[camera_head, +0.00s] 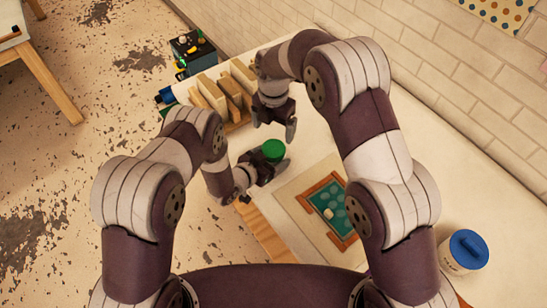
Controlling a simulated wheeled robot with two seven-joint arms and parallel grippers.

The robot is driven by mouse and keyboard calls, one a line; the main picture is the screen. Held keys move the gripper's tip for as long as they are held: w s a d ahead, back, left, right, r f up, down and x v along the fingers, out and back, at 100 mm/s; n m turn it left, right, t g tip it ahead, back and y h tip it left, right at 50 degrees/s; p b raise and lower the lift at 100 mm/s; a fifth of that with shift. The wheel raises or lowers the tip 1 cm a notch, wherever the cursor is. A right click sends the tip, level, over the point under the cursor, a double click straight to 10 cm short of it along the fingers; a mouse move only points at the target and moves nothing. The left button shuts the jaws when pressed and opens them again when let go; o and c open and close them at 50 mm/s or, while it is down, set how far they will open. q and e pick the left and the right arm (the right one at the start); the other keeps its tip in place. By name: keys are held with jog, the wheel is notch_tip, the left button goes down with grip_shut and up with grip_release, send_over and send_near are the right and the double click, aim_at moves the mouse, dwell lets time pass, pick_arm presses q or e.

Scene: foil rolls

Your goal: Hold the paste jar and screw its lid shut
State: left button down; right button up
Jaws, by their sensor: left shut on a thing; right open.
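A small jar with a round green lid (273,150) is held upright between the fingers of my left gripper (268,163), near the centre of the view. The fingers hide most of the jar's body, and I cannot tell how tightly the lid is seated. My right gripper (276,127) is open and empty, pointing down just above and behind the green lid in the picture, apart from it.
A white jar with a blue lid (467,250) stands at the right of the pale table. A wooden-framed green tray (319,198) lies right of my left gripper. Wooden upright slats (228,92) and a dark box (191,50) stand at the back left. A brick wall (480,100) runs behind.

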aim_at(273, 148)
notch_tip(273, 148, down, 8)
dwell(0.5)
jog(key=c, duration=1.1)
jog(key=m, duration=1)
jog(key=o, duration=1.2)
